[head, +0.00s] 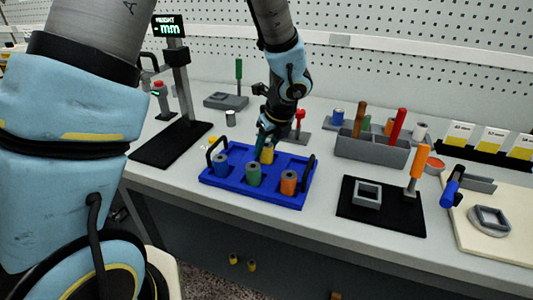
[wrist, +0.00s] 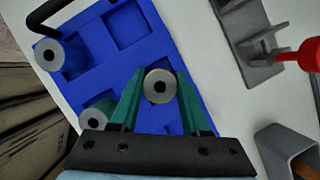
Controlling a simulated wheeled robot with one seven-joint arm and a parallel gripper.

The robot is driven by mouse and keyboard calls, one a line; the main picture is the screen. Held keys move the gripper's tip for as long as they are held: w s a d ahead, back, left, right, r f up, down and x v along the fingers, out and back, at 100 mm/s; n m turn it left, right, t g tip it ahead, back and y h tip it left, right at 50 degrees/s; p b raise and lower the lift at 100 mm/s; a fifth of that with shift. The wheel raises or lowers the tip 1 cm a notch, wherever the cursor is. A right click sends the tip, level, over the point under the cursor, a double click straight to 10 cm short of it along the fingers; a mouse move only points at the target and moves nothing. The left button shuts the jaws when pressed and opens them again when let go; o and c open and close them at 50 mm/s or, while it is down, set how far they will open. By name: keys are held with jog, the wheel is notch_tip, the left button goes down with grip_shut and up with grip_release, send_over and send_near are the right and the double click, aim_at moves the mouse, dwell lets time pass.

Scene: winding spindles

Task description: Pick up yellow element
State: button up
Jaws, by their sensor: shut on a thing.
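The yellow element (head: 267,153) is a small upright cylinder at the blue tray (head: 236,199). In the wrist view its round grey end with a dark centre hole and a thin yellow rim (wrist: 160,87) shows between the green fingers. My gripper (head: 264,141) is shut on it from above; in the wrist view the fingertips (wrist: 158,84) touch its two sides. I cannot tell whether it still rests in its pocket. A blue element (head: 221,165), a green element (head: 253,174) and an orange element (head: 288,183) stand in other pockets of the tray.
The tray has black handles at both ends and some empty pockets. A height gauge (head: 181,75) on a black mat stands to the left. A grey bin (head: 372,148) with tools and a black mat (head: 350,213) with a square grey part lie to the right.

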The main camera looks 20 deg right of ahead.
grip_shut()
